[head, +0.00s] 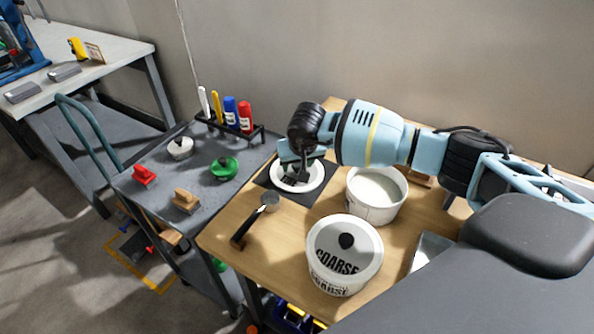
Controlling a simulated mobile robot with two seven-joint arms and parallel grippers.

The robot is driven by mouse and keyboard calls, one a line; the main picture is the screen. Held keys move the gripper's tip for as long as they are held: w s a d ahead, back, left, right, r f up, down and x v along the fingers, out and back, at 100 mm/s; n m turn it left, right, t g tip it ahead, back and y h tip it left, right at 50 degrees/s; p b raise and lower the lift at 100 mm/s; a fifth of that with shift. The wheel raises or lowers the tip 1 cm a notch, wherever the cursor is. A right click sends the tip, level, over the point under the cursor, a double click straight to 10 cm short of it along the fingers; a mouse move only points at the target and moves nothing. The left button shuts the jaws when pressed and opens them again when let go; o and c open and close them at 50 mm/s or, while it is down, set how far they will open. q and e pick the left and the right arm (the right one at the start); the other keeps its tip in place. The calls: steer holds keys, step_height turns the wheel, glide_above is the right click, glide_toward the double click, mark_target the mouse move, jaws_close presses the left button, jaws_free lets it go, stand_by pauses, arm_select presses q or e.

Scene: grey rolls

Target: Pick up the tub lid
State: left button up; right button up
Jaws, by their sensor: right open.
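A round white tub lid (311,183) lies on a dark square mat (283,190) on the wooden tabletop. My right gripper (296,178) points down over the middle of the lid, its jaws open. The gripper hides the lid's centre, and I cannot tell whether the fingers touch it or stand around a knob. An open white tub (374,210) with pale contents stands to the right of the lid. A second white tub (338,282) in front has its own lid (330,235) on, marked COARSE, with a black knob. My left gripper is not in view.
A scoop (268,203) with a dark handle lies left of the tubs. A metal tray (430,250) lies at the right. A grey cart (215,190) adjoins on the left with stamps, knobbed lids and a rack of bottles (231,112). A wall stands behind.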

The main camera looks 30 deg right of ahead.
mark_target(298, 165)
jaws_close()
step_height(298, 165, up, 10)
steer(key=s+a+r+n, duration=0.1)
steer(key=s+a, duration=0.3)
steer(key=s, duration=0.4)
steer(key=s+a+r+n+y, duration=0.1)
steer(key=s+a, duration=0.4)
steer(key=s, duration=0.3)
steer(key=shift+s+r+n, duration=0.25)
steer(key=shift+s+n, duration=0.1)
steer(key=shift+n, duration=0.05)
